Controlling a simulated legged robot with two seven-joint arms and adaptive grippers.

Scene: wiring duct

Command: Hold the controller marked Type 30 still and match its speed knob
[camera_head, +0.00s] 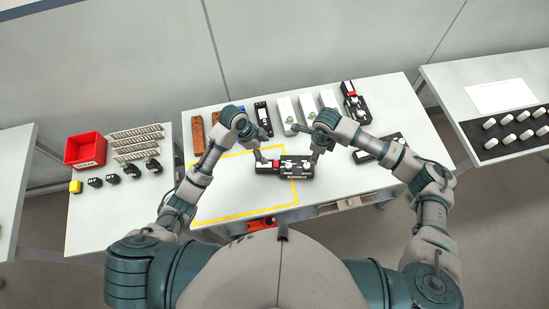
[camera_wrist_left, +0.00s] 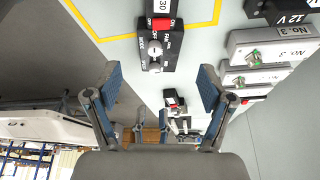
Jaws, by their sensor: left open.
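The black controller (camera_head: 295,166) lies on the middle table across the right edge of the yellow outline. In the left wrist view the controller (camera_wrist_left: 171,56) shows a white label ending in 30, a red switch marked ON and two pale knobs. The knobs' exact settings are too small to read. My left gripper (camera_head: 262,158) is at the controller's left end; in the wrist view its open fingers (camera_wrist_left: 160,88) are spread with nothing between them, apart from the controller.
Behind stand a row of white units (camera_head: 287,112) and another black controller (camera_head: 355,103). A further black unit (camera_head: 378,147) lies to the right. The left table holds a red bin (camera_head: 85,150) and small parts. The yellow-outlined area is mostly clear.

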